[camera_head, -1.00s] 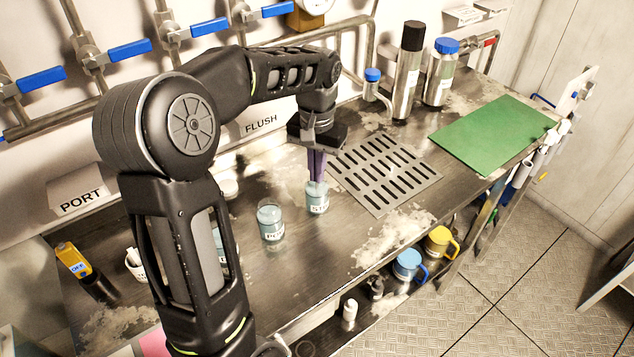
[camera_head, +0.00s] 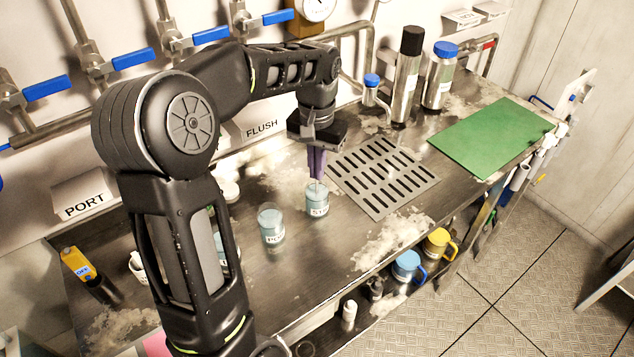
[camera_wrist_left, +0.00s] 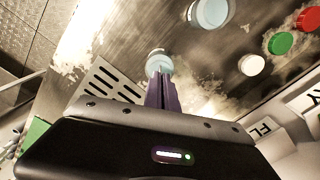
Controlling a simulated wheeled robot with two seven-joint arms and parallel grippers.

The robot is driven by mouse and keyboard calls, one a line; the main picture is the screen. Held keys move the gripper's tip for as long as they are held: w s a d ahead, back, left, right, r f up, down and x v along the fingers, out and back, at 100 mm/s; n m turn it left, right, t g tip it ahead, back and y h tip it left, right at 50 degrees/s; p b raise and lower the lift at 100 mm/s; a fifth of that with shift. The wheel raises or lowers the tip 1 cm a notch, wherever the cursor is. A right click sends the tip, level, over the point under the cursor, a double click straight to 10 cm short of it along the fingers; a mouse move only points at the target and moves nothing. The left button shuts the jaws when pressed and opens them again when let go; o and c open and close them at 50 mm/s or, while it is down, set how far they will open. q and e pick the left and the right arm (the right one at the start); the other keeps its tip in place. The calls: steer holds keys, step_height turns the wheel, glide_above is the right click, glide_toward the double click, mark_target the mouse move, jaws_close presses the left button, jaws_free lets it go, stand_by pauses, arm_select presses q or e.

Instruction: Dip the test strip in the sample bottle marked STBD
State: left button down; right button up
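The sample bottle with a label starting "ST" (camera_head: 317,203) stands upright and open on the steel bench, holding pale blue-green liquid. My left gripper (camera_head: 317,177) is right above its mouth, with its purple fingers close together and pointing down. In the left wrist view the fingers (camera_wrist_left: 162,92) end at the bottle's rim (camera_wrist_left: 158,62). A thin pale sliver at the fingertips looks like the test strip; most of it is hidden by the fingers, and I cannot tell whether it touches the liquid. My right gripper is out of view.
A bottle labelled "PO" (camera_head: 271,225) stands close on the left; another is partly behind my arm. White (camera_wrist_left: 251,65), green (camera_wrist_left: 281,43) and red (camera_wrist_left: 308,18) caps lie near the wall. A slotted drain (camera_head: 382,178) and green mat (camera_head: 490,137) are to the right.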

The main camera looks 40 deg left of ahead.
arm_select(q)
steer(key=shift+r+p, duration=2.25)
steer(key=shift+r, duration=0.85)
steer(key=shift+r+p, duration=0.65)
steer(key=shift+r, duration=0.5)
